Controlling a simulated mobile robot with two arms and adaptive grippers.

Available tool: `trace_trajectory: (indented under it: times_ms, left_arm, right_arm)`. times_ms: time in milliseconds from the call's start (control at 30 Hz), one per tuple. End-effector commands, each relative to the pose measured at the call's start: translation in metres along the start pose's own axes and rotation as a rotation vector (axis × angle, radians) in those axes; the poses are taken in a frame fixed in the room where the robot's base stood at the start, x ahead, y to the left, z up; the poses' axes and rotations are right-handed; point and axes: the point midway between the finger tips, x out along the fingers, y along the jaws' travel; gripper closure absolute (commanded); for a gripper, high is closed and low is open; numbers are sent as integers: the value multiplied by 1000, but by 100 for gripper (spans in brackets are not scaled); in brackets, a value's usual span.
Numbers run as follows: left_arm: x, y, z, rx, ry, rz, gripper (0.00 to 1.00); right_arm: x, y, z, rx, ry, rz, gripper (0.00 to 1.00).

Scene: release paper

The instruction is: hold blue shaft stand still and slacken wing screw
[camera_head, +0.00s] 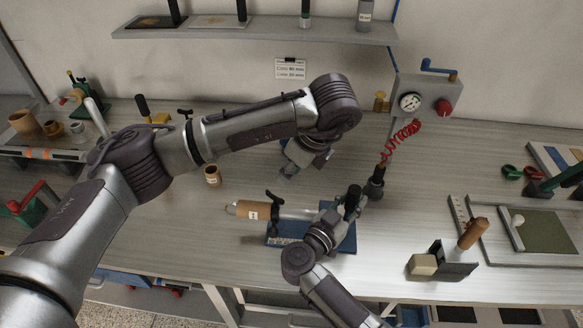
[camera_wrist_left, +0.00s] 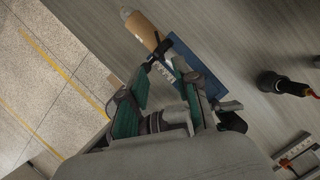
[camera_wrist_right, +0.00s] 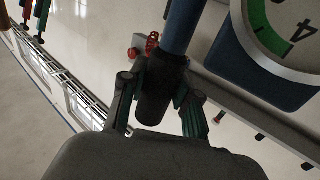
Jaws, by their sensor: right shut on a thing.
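The blue shaft stand (camera_head: 283,232) lies on the bench; its blue base also shows in the left wrist view (camera_wrist_left: 200,68). My right gripper (camera_wrist_right: 160,95) is shut on a black sleeve around a blue shaft. My right arm hides part of the stand.
A black tool (camera_head: 376,182) on a red coiled hose (camera_head: 400,140) stands right of my right gripper. A wall box with a gauge (camera_head: 410,102) is behind. A small tan cup (camera_head: 212,174) stands left. A brown-handled holder (camera_head: 458,262) is at front right.

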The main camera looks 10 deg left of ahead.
Motion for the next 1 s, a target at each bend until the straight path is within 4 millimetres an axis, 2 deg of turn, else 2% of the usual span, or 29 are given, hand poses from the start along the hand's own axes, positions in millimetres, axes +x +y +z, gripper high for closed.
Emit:
trace_trajectory:
  times_ms: [400,567,667,1000]
  left_arm:
    - [-4,0,0,6,0,1,69]
    - [-3,0,2,123,14,4,69]
    - [-1,0,5,299,36,4,69]
    - [6,1,18,1127,135,-56,69]
  right_arm:
    - [0,0,1,-1,-1,1,100]
    - [0,0,1,-1,-1,1,100]
    - [0,0,1,-1,-1,1,100]
    - [0,0,1,-1,-1,1,100]
